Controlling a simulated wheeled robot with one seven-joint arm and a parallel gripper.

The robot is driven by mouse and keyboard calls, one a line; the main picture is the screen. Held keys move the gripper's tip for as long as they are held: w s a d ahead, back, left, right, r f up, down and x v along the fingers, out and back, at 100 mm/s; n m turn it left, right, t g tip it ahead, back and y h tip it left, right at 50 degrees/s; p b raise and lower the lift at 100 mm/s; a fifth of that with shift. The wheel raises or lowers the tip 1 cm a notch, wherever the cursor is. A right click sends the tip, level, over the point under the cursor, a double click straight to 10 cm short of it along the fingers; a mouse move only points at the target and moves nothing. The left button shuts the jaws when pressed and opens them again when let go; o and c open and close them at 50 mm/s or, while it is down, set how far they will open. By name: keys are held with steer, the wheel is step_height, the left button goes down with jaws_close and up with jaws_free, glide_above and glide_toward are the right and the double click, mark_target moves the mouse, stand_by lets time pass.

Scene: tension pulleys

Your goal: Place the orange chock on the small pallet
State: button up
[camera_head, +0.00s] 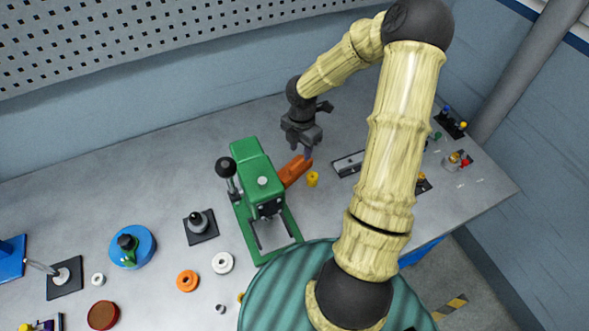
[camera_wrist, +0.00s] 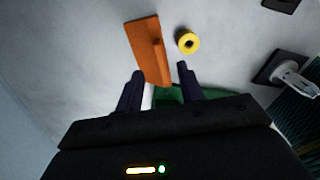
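The orange chock (camera_head: 294,170) is a long block lying on the grey table, right beside the green press. My gripper (camera_head: 303,152) hangs over the chock's far end. In the wrist view my gripper (camera_wrist: 159,74) has its two dark fingers apart, with the chock's near end showing between and beyond them. I cannot tell whether the fingers touch it. I cannot pick out a small pallet in either view; my arm hides part of the table.
The green press (camera_head: 255,180) with a black-knobbed lever stands left of the chock. A yellow spool (camera_head: 312,179) is close on the chock's right, and a dark tray (camera_head: 349,164) lies farther right. Rings and small fixtures stand at left. The table behind the press is clear.

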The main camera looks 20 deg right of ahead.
mark_target(298, 163)
steer(key=shift+f, duration=0.6)
steer(key=f, duration=0.2)
steer(key=a+f, duration=0.1)
steer(key=f, duration=0.1)
steer(key=shift+s+f+p, duration=0.15)
steer(key=shift+f+p, duration=0.15)
steer(key=shift+f, duration=0.3)
steer(key=shift+s+d, duration=0.1)
steer(key=shift+d, duration=0.05)
steer(key=shift+a, duration=0.2)
jaws_close()
